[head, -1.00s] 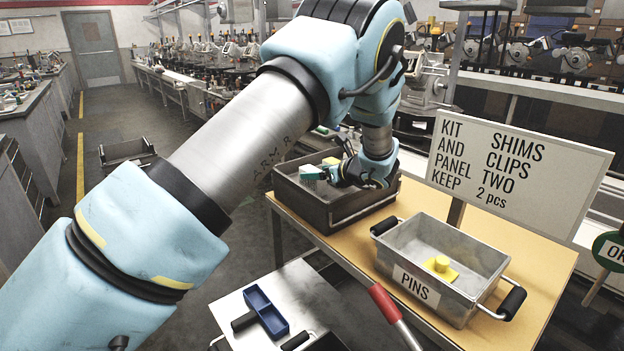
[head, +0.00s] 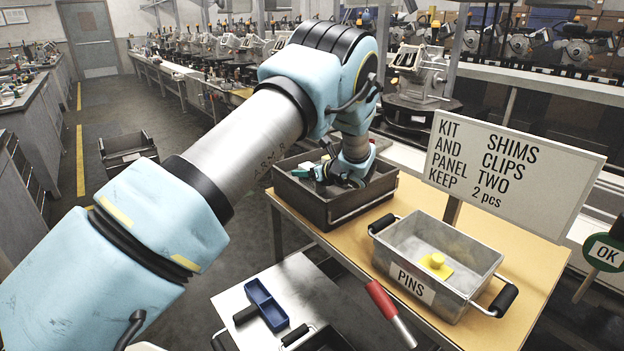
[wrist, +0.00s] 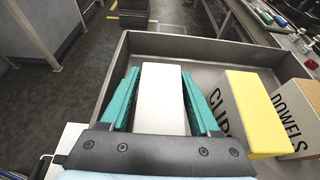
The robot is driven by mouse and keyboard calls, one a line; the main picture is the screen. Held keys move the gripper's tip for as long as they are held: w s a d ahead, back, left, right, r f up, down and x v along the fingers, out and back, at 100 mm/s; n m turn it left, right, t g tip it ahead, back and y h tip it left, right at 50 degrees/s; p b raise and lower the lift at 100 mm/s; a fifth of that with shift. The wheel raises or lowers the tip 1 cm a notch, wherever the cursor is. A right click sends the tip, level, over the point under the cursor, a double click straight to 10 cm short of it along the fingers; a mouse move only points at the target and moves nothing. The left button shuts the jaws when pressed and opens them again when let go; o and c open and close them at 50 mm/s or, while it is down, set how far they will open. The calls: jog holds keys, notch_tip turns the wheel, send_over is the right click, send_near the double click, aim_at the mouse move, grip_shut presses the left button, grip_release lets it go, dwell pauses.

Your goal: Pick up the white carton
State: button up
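The white carton (wrist: 163,98) stands in the dark grey bin (wrist: 125,50) in the wrist view, between the two teal fingers of my gripper (wrist: 162,103). One finger is on each side of it, and narrow gaps seem to show between fingers and carton. My gripper looks open around it; contact is hard to make out. In the head view my gripper (head: 325,175) is down inside the bin (head: 345,205), and my wrist hides most of the contents.
A yellow-topped clips box (wrist: 255,100) and a brown-topped dowels box (wrist: 300,105) stand right of the carton in the bin. A metal pins tray (head: 462,290) holds a yellow part (head: 436,263). A sign (head: 510,175) stands behind it. A blue tray (head: 266,305) lies on the cart.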

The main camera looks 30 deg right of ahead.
grip_shut()
dwell(0.4)
notch_tip(320, 180, up, 10)
jog(key=b, duration=0.2)
jog(key=shift+b, duration=0.4)
